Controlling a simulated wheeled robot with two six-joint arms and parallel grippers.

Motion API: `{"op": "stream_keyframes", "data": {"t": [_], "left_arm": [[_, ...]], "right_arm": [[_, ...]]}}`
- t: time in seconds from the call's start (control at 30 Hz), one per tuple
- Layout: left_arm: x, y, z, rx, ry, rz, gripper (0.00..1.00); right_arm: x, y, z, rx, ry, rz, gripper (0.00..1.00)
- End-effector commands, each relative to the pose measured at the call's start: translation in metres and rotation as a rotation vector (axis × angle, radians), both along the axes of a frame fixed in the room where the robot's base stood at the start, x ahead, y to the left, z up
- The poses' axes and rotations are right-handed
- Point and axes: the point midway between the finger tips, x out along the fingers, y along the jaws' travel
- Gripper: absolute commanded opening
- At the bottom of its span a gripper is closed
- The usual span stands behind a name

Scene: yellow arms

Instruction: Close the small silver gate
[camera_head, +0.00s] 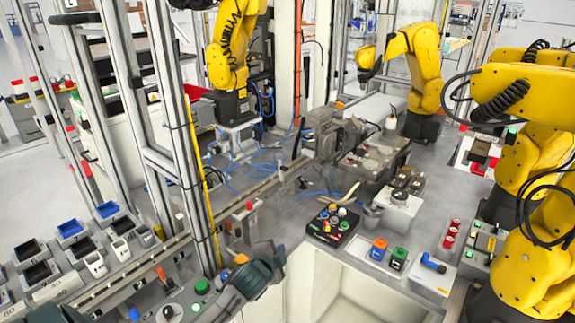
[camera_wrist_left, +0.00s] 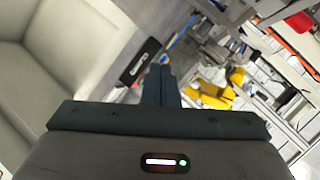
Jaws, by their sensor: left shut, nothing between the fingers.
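My left gripper (camera_head: 268,251) is at the lower middle of the head view, dark and low over the front edge of the work area. In the left wrist view its two fingers (camera_wrist_left: 157,84) are together with nothing between them. A small grey metal panel with a red knob (camera_head: 246,222) stands just beyond the gripper, at the end of the rail; it may be the small silver gate, but I cannot tell for sure. Whether it stands open or shut is too small to tell. The gripper appears apart from it. My right gripper is not in view.
A metal rail (camera_head: 135,277) runs up from the lower left. A black button box (camera_head: 332,226) sits right of the gripper, beside an open white bin (camera_head: 345,285). Several yellow robot arms (camera_head: 540,220) stand at the right and back. A metal post (camera_head: 190,150) rises at left.

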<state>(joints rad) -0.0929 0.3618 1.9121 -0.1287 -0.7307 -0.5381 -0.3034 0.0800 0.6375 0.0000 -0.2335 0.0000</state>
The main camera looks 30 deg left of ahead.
Motion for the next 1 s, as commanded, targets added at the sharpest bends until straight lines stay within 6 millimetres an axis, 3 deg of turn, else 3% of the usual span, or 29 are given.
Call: {"op": "stream_keyframes", "data": {"t": [0.03,0.2,0.4,0.67,1.0], "left_arm": [[0.018,0.009,0.019,0.062,-0.047,-0.025,0.0],[0.064,0.032,0.078,0.263,-0.187,-0.101,0.0],[0.094,0.049,0.126,0.428,-0.29,-0.148,0.0],[0.123,0.054,0.13,0.445,-0.305,-0.151,0.0],[0.185,0.065,0.125,0.446,-0.303,-0.151,0.0]], "right_arm": [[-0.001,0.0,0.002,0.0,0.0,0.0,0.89],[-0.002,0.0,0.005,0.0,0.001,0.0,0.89],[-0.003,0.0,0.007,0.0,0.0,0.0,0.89],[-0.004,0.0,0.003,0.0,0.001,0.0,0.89],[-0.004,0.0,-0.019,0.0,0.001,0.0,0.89]]}}
